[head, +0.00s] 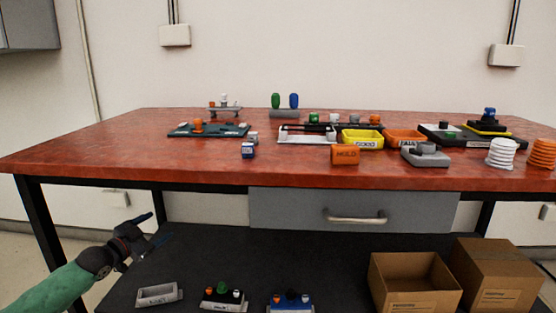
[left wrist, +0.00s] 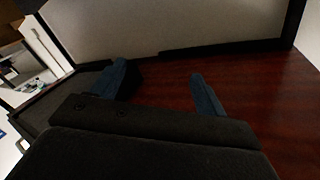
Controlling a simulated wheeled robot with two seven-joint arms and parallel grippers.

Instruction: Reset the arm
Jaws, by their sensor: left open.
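My left gripper (head: 152,229) is at the lower left of the head view, at the end of a green-sleeved arm. It is below the level of the red tabletop (head: 85,160) and beside the table's left front leg. In the left wrist view its two blue fingers (left wrist: 158,85) stand well apart with nothing between them. My right gripper is not in the head view.
A dark lower shelf (head: 215,262) holds a grey tray (head: 158,295), small devices and two cardboard boxes (head: 415,284). A grey drawer (head: 290,208) hangs under the tabletop. Yellow (head: 362,139) and orange bins and several devices stand on top.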

